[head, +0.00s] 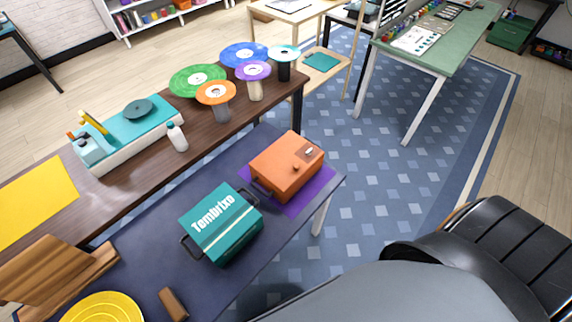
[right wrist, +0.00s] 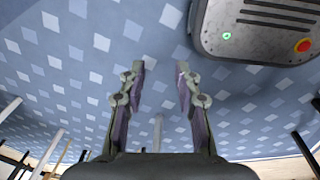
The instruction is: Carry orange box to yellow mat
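The orange box (head: 287,165) sits upright on a purple mat (head: 320,190) at the far right end of the dark blue table. It has side handles and a small knob on its lid. The yellow mat (head: 35,205) lies flat on the brown table at the left edge of the head view, partly cut off, and its visible surface is bare. My right gripper (right wrist: 160,68) shows only in the right wrist view. Its fingers are apart with nothing between them, and patterned blue floor lies beyond. My left gripper is in neither view.
A teal box (head: 221,222) marked "Tembrixo" stands near the orange box. The brown table holds a teal-topped machine (head: 130,140), a white bottle (head: 177,136) and several disc-topped stands (head: 216,92). A wooden piece (head: 45,270) and a yellow round dish (head: 103,310) are at lower left.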

